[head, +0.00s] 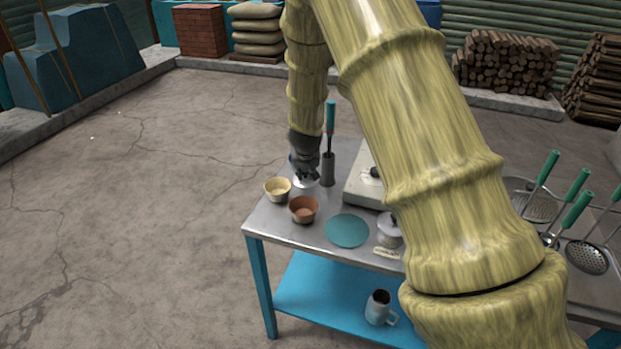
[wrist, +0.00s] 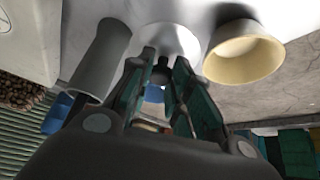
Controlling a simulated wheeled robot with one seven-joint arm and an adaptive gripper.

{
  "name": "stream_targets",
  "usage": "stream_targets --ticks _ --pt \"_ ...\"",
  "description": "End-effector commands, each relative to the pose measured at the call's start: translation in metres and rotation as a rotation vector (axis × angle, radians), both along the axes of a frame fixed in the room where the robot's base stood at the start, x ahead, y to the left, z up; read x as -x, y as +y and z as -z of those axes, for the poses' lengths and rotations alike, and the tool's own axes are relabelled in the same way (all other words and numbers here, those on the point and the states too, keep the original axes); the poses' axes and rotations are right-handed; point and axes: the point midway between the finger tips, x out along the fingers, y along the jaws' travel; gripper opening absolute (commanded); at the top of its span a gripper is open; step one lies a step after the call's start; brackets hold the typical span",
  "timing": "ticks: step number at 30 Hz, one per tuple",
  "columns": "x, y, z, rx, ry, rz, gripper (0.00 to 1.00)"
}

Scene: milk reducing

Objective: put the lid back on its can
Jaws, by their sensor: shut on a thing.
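My gripper (head: 305,170) is low over the far left part of the metal table. In the wrist view its dark green fingers (wrist: 160,72) are closed around a small dark knob. Just beyond the knob is a pale round disc that looks like the lid (wrist: 172,38); in the head view the lid (head: 306,182) shows as a pale patch under the fingers. I cannot tell whether it touches anything below. I cannot pick out the can for sure; a pale round vessel (head: 390,232) stands beside my arm, partly hidden by it.
A cream bowl (head: 277,191) and a brown bowl (head: 303,210) stand close to my gripper. A grey cylinder (head: 328,170) with a green-handled tool is just right of it. A teal round mat (head: 347,231) lies nearer the front. A boxy appliance (head: 362,188) stands behind my arm.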

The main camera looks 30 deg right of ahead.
Motion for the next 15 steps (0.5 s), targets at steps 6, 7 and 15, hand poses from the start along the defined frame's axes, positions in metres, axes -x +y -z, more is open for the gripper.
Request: stream_targets --ticks 6,7,15 --pt "-0.001 0.001 0.014 0.0 -0.002 -0.001 0.0" --pt "-0.001 0.001 0.015 0.0 -0.001 -0.001 0.0" --pt "-0.001 0.002 0.043 -0.001 0.001 -0.003 0.0"
